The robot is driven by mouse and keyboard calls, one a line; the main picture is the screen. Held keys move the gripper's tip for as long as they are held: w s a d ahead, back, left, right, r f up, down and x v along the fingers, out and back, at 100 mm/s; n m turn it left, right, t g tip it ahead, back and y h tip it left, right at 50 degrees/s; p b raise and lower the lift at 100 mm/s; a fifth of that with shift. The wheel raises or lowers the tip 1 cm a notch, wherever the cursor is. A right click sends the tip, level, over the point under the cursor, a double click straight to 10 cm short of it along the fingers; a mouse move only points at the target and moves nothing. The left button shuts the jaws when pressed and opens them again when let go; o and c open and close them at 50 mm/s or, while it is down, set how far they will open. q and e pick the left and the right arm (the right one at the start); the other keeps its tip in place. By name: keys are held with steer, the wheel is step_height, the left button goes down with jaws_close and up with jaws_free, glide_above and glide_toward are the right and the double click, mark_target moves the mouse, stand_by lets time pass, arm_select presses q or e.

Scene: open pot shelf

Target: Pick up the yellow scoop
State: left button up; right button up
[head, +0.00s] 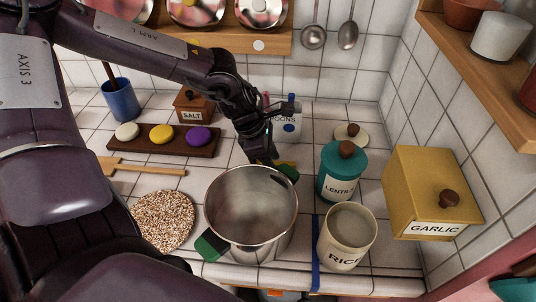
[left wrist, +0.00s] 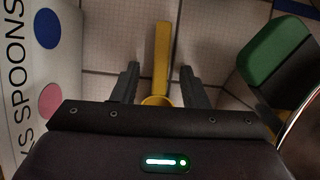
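The yellow scoop (left wrist: 161,50) lies on the tiled counter in the left wrist view, its long handle pointing up the picture and its round end near the gripper. My left gripper (left wrist: 160,70) is open, with one finger on each side of the scoop and a visible gap to each. In the head view the left gripper (head: 262,154) is low behind the steel pot (head: 250,215). Only a small bit of yellow shows there; gripper and pot hide the rest. Whether the fingers are at the scoop's height is hard to tell. My right gripper is not in view.
The pot's green handle (left wrist: 275,45) is close on the right in the wrist view. The spoons box (left wrist: 35,85) stands close on the left. The lentils jar (head: 341,175), rice jar (head: 346,238) and garlic box (head: 428,195) stand to the right in the head view.

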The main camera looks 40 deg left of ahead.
arm_select(q)
jaws_close()
steer(key=shift+r, duration=0.1)
stand_by(0.3)
